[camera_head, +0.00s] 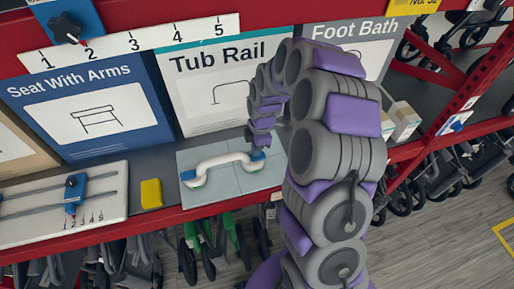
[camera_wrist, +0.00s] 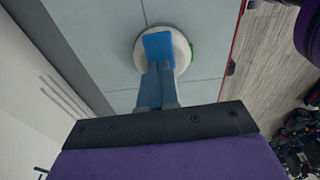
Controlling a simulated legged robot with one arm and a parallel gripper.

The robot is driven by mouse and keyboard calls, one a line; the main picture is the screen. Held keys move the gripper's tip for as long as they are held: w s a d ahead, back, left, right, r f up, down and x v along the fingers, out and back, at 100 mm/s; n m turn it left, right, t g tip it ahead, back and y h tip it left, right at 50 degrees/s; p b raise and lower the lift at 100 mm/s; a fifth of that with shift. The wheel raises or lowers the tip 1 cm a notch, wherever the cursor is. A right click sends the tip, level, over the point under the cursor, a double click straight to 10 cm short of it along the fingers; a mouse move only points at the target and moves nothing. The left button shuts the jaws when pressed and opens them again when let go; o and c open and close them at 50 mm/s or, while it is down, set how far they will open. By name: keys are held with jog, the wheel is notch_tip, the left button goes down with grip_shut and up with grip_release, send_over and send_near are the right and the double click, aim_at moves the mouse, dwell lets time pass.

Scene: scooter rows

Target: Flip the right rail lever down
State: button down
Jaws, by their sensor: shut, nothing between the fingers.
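The white tub rail (camera_head: 222,163) lies on a grey tiled panel (camera_head: 216,194) on the shelf. It has a round base and a blue lever at each end: the left lever (camera_head: 187,175) and the right lever (camera_head: 258,155). In the wrist view the right lever (camera_wrist: 158,45) lies over its round white base (camera_wrist: 184,48), with a bit of green at the base's right edge. My gripper (camera_wrist: 157,70) is shut and empty, its fingers right at the lever's near end. I cannot tell whether they touch. In the head view my gripper (camera_head: 261,142) is just above the right lever, partly hiding it.
Signs stand behind, and small boxes (camera_head: 402,121) sit at right. Scooters or walkers hang below the red shelf edge (camera_head: 140,227).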

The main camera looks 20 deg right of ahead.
jog(key=shift+r, duration=0.1)
jog(key=shift+r, duration=0.35)
jog(key=r, duration=0.2)
jog(key=shift+s+r, duration=0.25)
jog(key=shift+r, duration=0.05)
jog(key=s+r+b, duration=0.1)
jog(key=s, duration=1.4)
jog(key=shift+s+a+r+b, duration=0.2)
jog(key=shift+a+b, duration=0.05)
jog(key=shift+b, duration=0.05)
jog(key=s+a+r+m+g+h+b, duration=0.1)
jog(key=s+m+b, duration=1)
jog(key=s+m, duration=0.7)
jog(key=shift+s+g+b, duration=0.2)
jog(key=shift+g+b, duration=0.2)
